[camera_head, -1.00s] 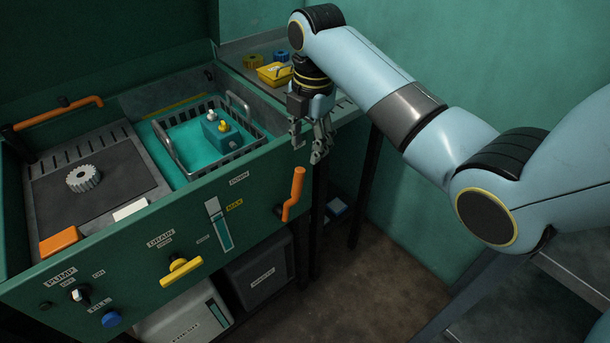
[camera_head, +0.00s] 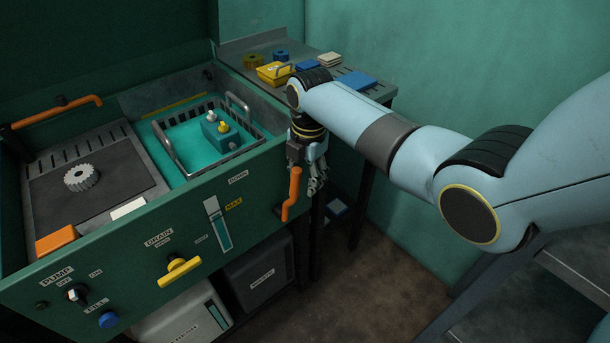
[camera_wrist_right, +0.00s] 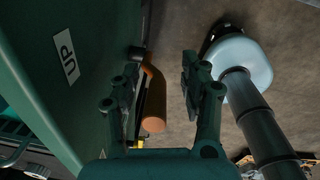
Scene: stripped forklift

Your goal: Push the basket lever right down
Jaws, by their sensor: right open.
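The wire basket (camera_head: 168,150) sits in the teal bath. My left gripper is not in view.
A yellow drain handle (camera_head: 180,270) and a blue fill knob (camera_head: 108,319) are on the same panel. A side table (camera_head: 380,93) with a yellow tray (camera_head: 275,75) stands behind my right arm.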

